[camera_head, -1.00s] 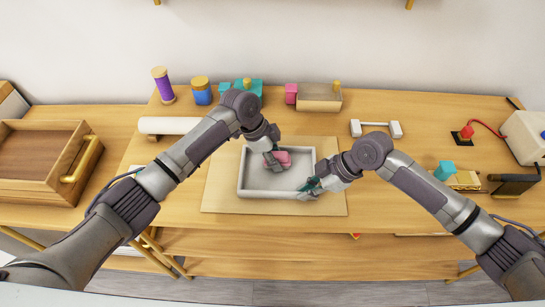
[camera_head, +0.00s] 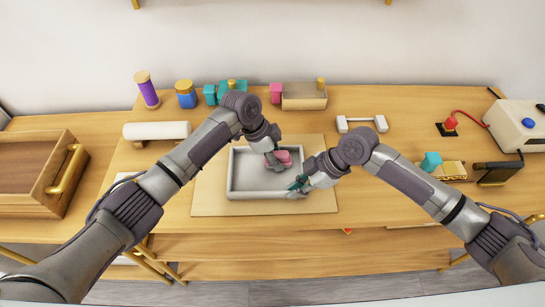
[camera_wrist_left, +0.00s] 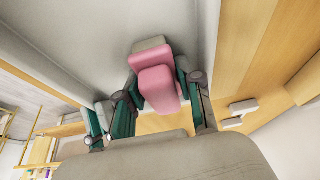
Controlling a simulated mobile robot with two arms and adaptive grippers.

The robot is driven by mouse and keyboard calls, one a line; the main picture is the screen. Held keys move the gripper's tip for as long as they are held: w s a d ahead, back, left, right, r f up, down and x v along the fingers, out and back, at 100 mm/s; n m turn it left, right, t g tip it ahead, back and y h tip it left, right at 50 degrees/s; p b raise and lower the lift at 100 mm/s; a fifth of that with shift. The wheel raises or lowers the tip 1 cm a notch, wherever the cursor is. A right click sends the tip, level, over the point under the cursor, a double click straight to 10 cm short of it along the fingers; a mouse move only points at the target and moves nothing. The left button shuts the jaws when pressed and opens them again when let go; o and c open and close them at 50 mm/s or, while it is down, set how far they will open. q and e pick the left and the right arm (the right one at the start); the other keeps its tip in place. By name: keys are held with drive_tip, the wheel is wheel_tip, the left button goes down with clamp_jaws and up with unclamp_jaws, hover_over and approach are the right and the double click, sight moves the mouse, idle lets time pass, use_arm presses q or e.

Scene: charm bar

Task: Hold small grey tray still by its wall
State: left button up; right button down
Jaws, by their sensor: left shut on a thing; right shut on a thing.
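The small grey tray (camera_head: 233,180) lies on a pale board on the table, in the middle of the head view. My right gripper (camera_head: 298,184) is shut on the tray's wall near its front right corner. My left gripper (camera_head: 275,160) is over the right part of the tray, shut on a pink piece (camera_head: 285,156). In the left wrist view the pink piece (camera_wrist_left: 157,85) sits between the green finger pads (camera_wrist_left: 160,95), with a grey part at its end. Whether the piece touches the tray floor cannot be told.
The board (camera_head: 215,207) leaves bare room around the tray. A wooden drawer box (camera_head: 35,170) stands far left.

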sight(261, 165)
use_arm(q)
drive_tip(key=shift+a, duration=0.15)
drive_tip(key=shift+a, duration=0.95)
drive_tip(key=shift+a, duration=0.1)
drive_tip(key=shift+a, duration=0.95)
drive_tip(key=shift+a, duration=1.05)
drive_tip(key=shift+d, duration=0.1)
drive_tip(key=shift+d, duration=1)
